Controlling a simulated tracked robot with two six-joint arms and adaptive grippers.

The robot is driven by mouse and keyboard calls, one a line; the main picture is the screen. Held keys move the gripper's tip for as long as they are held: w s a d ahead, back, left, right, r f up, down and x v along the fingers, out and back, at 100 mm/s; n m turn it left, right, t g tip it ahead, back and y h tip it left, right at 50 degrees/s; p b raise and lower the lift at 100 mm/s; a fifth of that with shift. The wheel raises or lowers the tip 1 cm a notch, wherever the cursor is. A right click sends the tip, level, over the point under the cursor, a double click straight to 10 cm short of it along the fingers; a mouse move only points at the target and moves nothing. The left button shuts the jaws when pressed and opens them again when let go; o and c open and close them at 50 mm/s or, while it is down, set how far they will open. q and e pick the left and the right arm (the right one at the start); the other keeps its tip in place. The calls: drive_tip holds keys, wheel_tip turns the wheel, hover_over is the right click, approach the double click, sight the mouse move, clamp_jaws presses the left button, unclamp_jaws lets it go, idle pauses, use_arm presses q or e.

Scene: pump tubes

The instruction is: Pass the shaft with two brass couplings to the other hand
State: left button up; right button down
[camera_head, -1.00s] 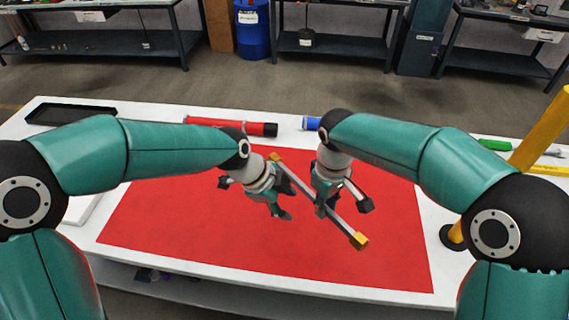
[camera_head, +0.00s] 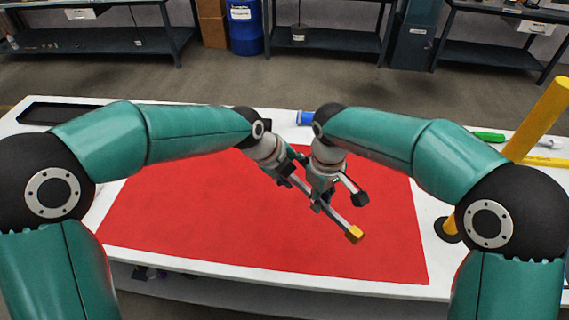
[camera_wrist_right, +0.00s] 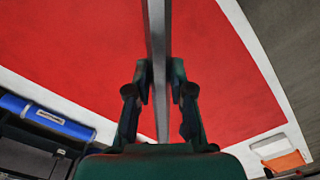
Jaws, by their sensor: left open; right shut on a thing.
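The shaft is a thin grey bar (camera_head: 337,217) held aslant above the red mat (camera_head: 200,230). One brass coupling (camera_head: 354,234) shows at its lower right end; the other end is hidden at my left gripper. My right gripper (camera_head: 321,202) is shut on the shaft around its middle. The right wrist view shows the bar (camera_wrist_right: 160,50) running between the two fingers of the right gripper (camera_wrist_right: 159,90). My left gripper (camera_head: 293,175) is open at the upper left part of the shaft, very close to my right gripper. Whether it touches the shaft cannot be told.
A black tray (camera_head: 55,113) lies at the back left of the white table. A blue cylinder (camera_head: 305,118) is at the back middle. A green item (camera_head: 488,136) and a yellow post (camera_head: 540,110) are at the right. The red mat below the grippers is clear.

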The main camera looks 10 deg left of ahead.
use_arm(q)
drive_tip(key=shift+x, duration=2.25)
drive_tip(key=shift+w, duration=0.1)
clamp_jaws()
drive_tip(key=shift+d+r, duration=0.1)
use_arm(e)
drive_tip(key=shift+s+a, duration=0.1)
drive_tip(key=c, duration=1.2)
unclamp_jaws()
drive_tip(key=shift+c, duration=0.2)
drive_tip(key=shift+o, duration=1.6)
